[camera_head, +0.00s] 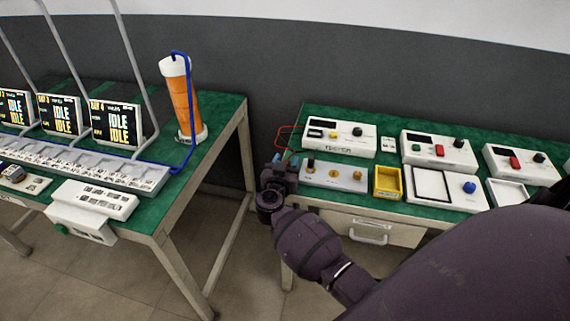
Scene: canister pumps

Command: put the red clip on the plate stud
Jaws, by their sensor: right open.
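My right gripper (284,164) is open, at the left end of the right-hand table, beside a long white plate box (345,185). The box carries a dark post (311,163) at its left and two brass-coloured round parts, one in the middle (333,172) and one further right (357,175). I cannot tell which of these is the plate stud. A red lead (286,129) loops from the left side of the white tester box (340,138) down toward my gripper. The red clip itself cannot be made out; the gripper may hide it. My left gripper is not in view.
A yellow tray (388,182), a white framed panel with a blue knob (469,187) and white control boxes (438,151) stand to the right on the green tabletop. A gap separates this table from the left table (213,118), which bears screens and an orange canister (181,97).

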